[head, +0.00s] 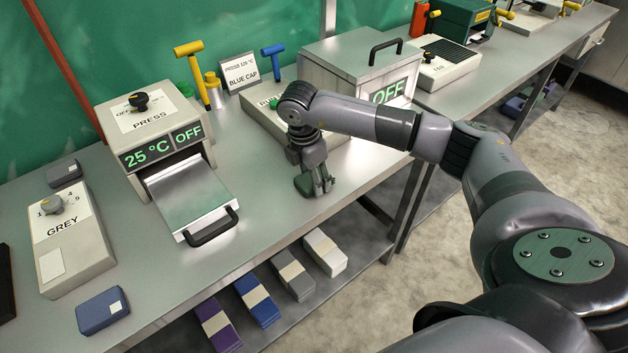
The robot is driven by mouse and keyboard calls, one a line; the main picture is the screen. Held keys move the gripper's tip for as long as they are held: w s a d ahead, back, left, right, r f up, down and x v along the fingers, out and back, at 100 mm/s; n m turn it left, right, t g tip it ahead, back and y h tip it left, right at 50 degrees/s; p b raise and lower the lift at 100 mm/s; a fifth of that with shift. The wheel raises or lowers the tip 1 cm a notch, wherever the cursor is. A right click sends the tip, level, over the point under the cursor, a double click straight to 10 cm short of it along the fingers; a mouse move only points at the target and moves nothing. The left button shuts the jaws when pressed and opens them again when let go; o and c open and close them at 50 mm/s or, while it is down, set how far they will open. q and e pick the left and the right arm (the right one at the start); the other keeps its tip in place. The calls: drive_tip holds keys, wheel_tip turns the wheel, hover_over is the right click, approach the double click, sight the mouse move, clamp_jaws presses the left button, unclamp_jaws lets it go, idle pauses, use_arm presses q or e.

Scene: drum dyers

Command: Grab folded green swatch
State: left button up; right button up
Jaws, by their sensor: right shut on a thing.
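My right gripper (317,187) reaches down to the steel bench top near its front edge, to the right of the press tray. Its jaws are shut on a small dull green piece (303,185), which looks like the folded green swatch. The fingers hide much of it, and I cannot tell whether it still touches the bench. My left gripper is not in view.
The press (150,130) reads 25 °C and OFF, with its handled metal tray (190,195) out in front. A grey box (70,235) and a dark blue block (102,311) are at left. Banded bundles, including a purple one (217,325), lie on the lower shelf.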

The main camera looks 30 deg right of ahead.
drive_tip(key=c, duration=0.3)
drive_tip(key=shift+r, duration=0.1)
drive_tip(key=shift+c, duration=0.2)
